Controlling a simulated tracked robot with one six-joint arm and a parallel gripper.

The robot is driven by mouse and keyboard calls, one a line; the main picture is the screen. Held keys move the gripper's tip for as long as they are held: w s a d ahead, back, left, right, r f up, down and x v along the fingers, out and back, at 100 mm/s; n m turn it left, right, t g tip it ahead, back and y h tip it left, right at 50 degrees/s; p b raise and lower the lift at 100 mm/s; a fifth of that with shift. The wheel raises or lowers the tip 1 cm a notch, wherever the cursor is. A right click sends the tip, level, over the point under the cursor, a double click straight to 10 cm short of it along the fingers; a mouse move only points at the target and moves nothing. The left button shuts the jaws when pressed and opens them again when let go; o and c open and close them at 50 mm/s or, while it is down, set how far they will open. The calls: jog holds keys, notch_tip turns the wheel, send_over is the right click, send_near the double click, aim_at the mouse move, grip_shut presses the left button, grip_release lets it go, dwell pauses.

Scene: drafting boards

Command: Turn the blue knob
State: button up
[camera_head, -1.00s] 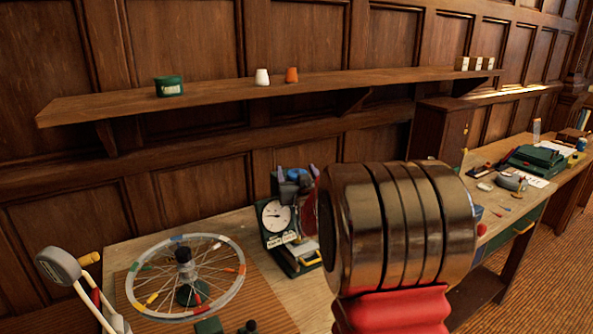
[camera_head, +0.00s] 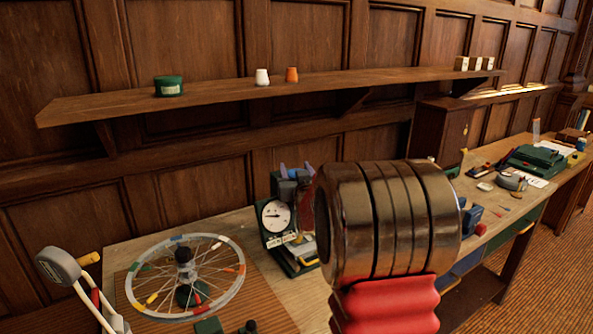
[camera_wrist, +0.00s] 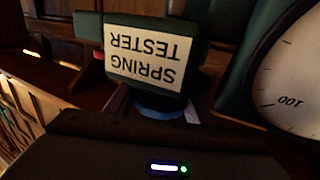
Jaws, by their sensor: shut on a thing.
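The spring tester (camera_head: 273,237) stands on the bench in the head view, dark green with a round white dial. In the wrist view its label (camera_wrist: 150,55) reads "SPRING TESTER" upside down, and part of the dial (camera_wrist: 290,80) shows at the right. The blue knob (camera_wrist: 160,106) shows only as a blue curved edge below the label, mostly hidden by my gripper (camera_wrist: 158,120). My gripper's dark body fills the bottom of the wrist view, against the knob; it is shut on it, though the fingertips are hard to make out.
A spoked wheel (camera_head: 240,285) on a stand is left of the tester. A grey-headed tool (camera_head: 58,265) is at the far left. A shelf (camera_head: 220,95) with small pots runs above. A blue vice-like thing (camera_head: 471,217) and a green machine (camera_head: 538,158) stand to the right.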

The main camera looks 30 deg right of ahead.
jog(key=shift+c, duration=1.2)
jog(key=shift+r+m+g+h, duration=0.1)
jog(key=shift+m+g+h, duration=0.2)
jog(key=shift+h, duration=0.1)
jog(key=shift+s+d+r+m+g+h, duration=0.1)
jog(key=shift+d+m+g+h, duration=0.1)
jog(key=shift+m+g+h, duration=0.35)
jog(key=shift+s+d+r+m+g+h, duration=0.2)
jog(key=shift+m+h, duration=0.35)
jog(key=shift+h, duration=0.4)
jog(key=shift+d+f+m+g+h, duration=0.15)
jog(key=shift+m+g+h, duration=0.8)
jog(key=shift+g, duration=0.2)
jog(key=o, duration=1.1)
jog(key=shift+s+f, duration=0.1)
jog(key=shift+f, duration=0.1)
jog(key=shift+c, duration=0.2)
jog(key=v, duration=1.3)
jog(key=shift+s+a, duration=0.25)
jog(key=shift+a, duration=0.05)
